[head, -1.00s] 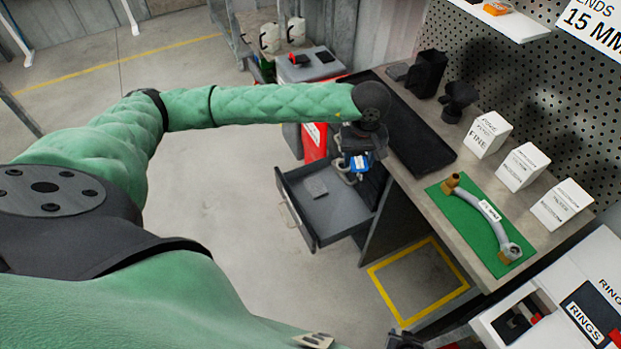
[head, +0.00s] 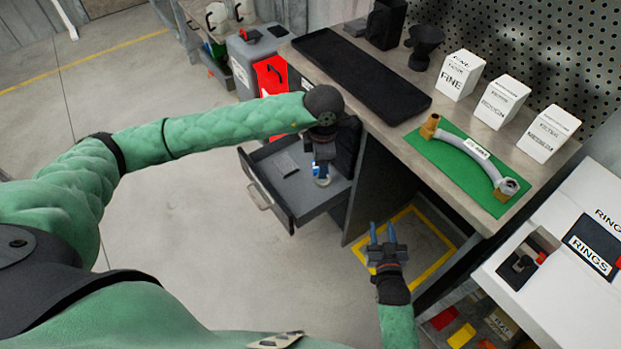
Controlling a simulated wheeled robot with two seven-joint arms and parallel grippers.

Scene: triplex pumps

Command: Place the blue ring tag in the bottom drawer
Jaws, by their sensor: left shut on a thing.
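The blue ring tag (head: 316,170) shows as a small blue piece at the tip of my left gripper (head: 321,177). The gripper is shut on it and points down over the right part of the open drawer (head: 303,206). I cannot tell how far above the drawer floor the tag is, and the gripper hides part of it. The grey drawer is pulled out from under the bench and holds a flat grey item (head: 286,163). My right gripper (head: 380,233) is open and empty, over the floor by the yellow marked square.
The bench holds a black tray (head: 355,75), a green mat (head: 440,160) with a hose, and several white boxes (head: 460,74). A red container (head: 270,78) stands behind the drawer. A white RINGS case (head: 550,245) is at the right. Floor left of the drawer is clear.

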